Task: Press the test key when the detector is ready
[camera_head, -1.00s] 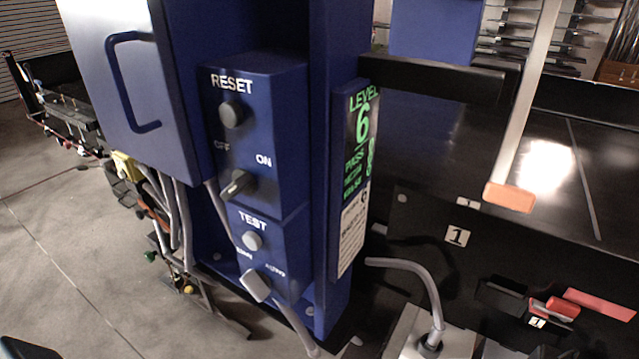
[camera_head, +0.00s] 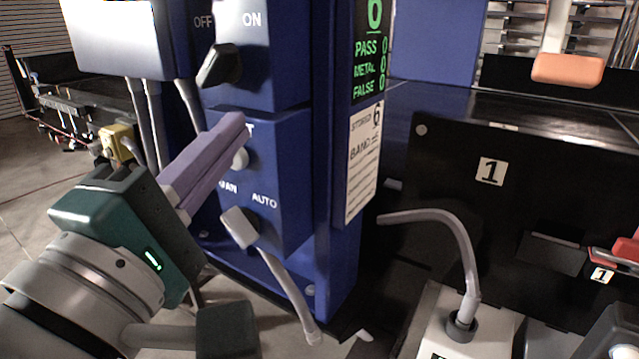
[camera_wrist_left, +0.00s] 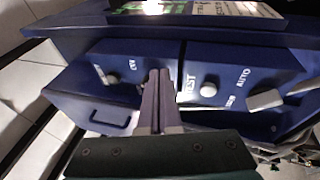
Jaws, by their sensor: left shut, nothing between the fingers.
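The blue detector panel (camera_head: 275,125) carries the pale round test key (camera_head: 241,158), which also shows in the left wrist view (camera_wrist_left: 208,89). My left gripper (camera_head: 238,122) comes in from the left, its purple fingers shut and empty. The fingertips partly cover the TEST label and the key's upper left in the head view. In the left wrist view the fingers (camera_wrist_left: 158,76) lie left of the key, not over it. My right gripper is not in view.
The OFF/ON switch (camera_head: 218,65) is above the test key and the MAN/AUTO switch (camera_head: 240,228) below it. Grey cables (camera_head: 150,118) hang at the left. A bent grey tube (camera_head: 455,235) rises from a pale box (camera_head: 475,330) beside the black conveyor side (camera_head: 455,175).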

